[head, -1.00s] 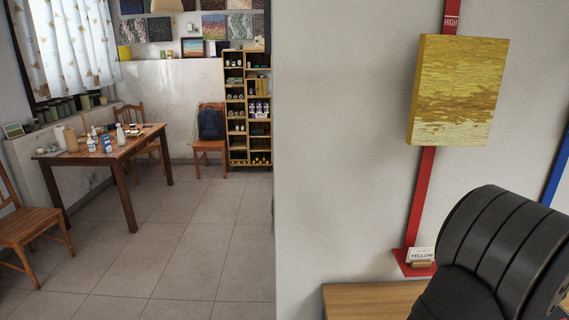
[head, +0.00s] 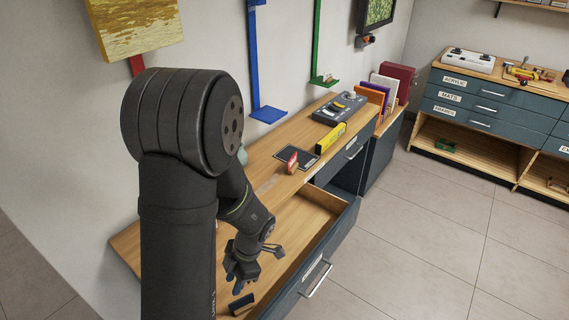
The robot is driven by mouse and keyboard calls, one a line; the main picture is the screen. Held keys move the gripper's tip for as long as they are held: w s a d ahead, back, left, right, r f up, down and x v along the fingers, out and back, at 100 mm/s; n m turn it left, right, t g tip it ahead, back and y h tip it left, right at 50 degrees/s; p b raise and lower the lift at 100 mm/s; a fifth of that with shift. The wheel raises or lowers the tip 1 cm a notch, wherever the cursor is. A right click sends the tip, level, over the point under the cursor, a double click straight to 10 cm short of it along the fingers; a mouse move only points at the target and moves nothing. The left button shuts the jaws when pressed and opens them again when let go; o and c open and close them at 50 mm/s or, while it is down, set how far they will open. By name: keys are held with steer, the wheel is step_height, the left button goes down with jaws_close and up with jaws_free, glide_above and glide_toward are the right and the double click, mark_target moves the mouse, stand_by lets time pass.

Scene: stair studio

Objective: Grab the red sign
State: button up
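A small red block-like piece with a pale face, which looks like the red sign (head: 292,162), stands at the edge of a dark square mat (head: 308,158) on the wooden bench top. The lettering on it is too small to read. My gripper (head: 234,278) points down over the open wooden drawer, nearer the camera than the red sign and well apart from it. Its fingers are small and dark, so I cannot tell whether they are open or shut. My arm hides part of the bench and drawer.
The open drawer (head: 322,218) juts out from the bench, with a small dark blue piece (head: 242,303) below my gripper. A yellow box (head: 330,138) and a grey case (head: 340,106) lie farther back on the bench. Blue (head: 254,60) and green (head: 317,45) wall strips rise behind it.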

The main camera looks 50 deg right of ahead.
steer(key=w+d+r+m+h, duration=0.1)
steer(key=w+d+m, duration=0.15)
steer(key=d, duration=0.35)
steer(key=w+d+r+m+h, duration=0.1)
steer(key=w+d+m, duration=0.1)
steer(key=d+m, duration=0.3)
steer(key=m+g+h, duration=0.1)
steer(key=m+h, duration=0.5)
steer(key=m, duration=1.6)
glide_toward(292, 157)
steer(key=shift+h, duration=0.3)
steer(key=x, duration=0.5)
steer(key=shift+w+a+f, duration=0.15)
steer(key=shift+w, duration=0.25)
steer(key=shift+s+x, duration=0.2)
steer(key=shift+x, duration=1.2)
steer(key=shift+s+x, duration=0.15)
steer(key=shift+x, duration=1.2)
jaws_close()
